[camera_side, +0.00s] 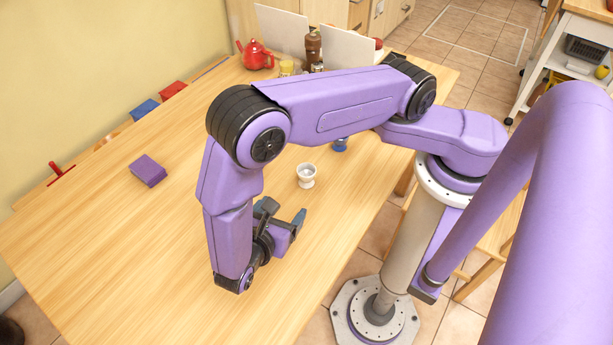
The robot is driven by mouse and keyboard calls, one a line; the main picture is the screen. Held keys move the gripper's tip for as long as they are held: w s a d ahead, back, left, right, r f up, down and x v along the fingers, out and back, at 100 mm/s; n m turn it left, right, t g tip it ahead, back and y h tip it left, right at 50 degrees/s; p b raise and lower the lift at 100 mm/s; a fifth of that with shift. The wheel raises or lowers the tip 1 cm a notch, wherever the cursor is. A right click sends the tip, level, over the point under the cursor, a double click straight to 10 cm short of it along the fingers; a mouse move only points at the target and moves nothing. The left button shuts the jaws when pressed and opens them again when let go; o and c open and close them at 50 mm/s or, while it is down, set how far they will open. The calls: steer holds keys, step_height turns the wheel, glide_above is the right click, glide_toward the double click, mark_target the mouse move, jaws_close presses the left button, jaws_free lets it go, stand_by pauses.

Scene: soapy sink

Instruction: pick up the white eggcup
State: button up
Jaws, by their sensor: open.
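The white eggcup (306,176) stands upright on the wooden table, near the middle of the view. My gripper (283,208) is open, just below and left of the eggcup in the picture. Its two blue-grey fingers are spread apart and nothing shows between them. The gripper and the eggcup look apart, though the exact gap and height are hard to judge from this view.
A blue item (340,145) sits partly hidden behind my arm. A purple block (148,171) lies at left on the table (130,255). A red teapot (256,55), a brown mill (313,45) and white panels stand at the back. The front left is clear.

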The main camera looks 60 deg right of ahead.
steer(key=shift+f+h, duration=0.3)
steer(key=shift+f, duration=0.3)
glide_toward(304, 181)
steer(key=x, duration=0.5)
steer(key=shift+d, duration=0.15)
steer(key=shift+x, duration=2.8)
steer(key=shift+w+f, duration=0.1)
steer(key=shift+f, duration=0.05)
steer(key=shift+t, duration=0.3)
steer(key=c, duration=1.1)
